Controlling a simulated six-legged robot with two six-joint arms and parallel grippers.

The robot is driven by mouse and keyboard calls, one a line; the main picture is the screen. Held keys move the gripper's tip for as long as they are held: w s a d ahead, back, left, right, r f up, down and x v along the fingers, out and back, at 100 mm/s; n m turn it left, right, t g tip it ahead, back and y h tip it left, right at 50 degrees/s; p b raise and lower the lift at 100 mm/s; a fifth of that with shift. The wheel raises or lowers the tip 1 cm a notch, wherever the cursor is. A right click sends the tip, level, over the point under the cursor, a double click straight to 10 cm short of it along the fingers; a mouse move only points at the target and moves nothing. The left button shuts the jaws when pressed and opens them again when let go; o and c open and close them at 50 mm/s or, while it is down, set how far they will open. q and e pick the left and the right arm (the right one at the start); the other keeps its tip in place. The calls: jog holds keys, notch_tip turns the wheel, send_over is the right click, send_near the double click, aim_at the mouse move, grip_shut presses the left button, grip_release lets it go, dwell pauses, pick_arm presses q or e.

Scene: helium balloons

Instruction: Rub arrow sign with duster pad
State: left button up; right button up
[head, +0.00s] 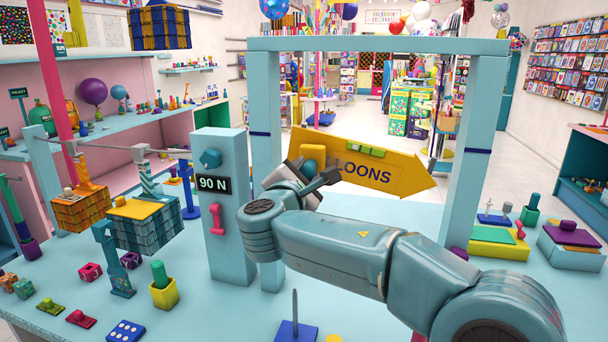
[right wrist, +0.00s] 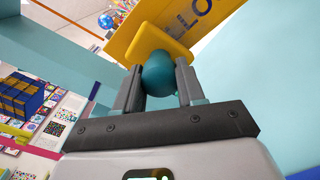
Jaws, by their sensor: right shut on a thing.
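The yellow arrow sign (head: 400,176) points right and hangs tilted inside a teal frame; the letters "LOONS" show on it. Its left part is hidden by my right gripper (head: 318,180). That gripper is shut on the teal round knob of the duster pad, whose yellow pad (head: 312,155) is at the sign's left part. In the right wrist view the pad (right wrist: 152,42) lies over the lower edge of the sign (right wrist: 185,22). I cannot tell whether the pad touches it. My left gripper is not in view.
The teal frame (head: 265,120) stands around the sign. A teal "90 N" post (head: 225,245) is left of my right arm. Several small items stand at right.

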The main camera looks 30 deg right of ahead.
jog(key=shift+w+d, duration=0.4)
jog(key=shift+d, duration=0.15)
jog(key=shift+s+d+f+b, duration=0.25)
jog(key=shift+s+b, duration=0.1)
jog(key=shift+b, duration=0.05)
jog(key=shift+s+d+b, duration=2.1)
jog(key=shift+s+b, duration=0.05)
jog(key=shift+s, duration=0.2)
jog(key=shift+w+a+r+p, duration=0.15)
jog(key=shift+w+a+p, duration=0.75)
jog(key=shift+w+a, duration=0.4)
jog(key=shift+w+a+r+p, duration=0.15)
jog(key=shift+w+a+p, duration=0.7)
jog(key=shift+w+a, duration=0.45)
jog(key=shift+d, duration=0.15)
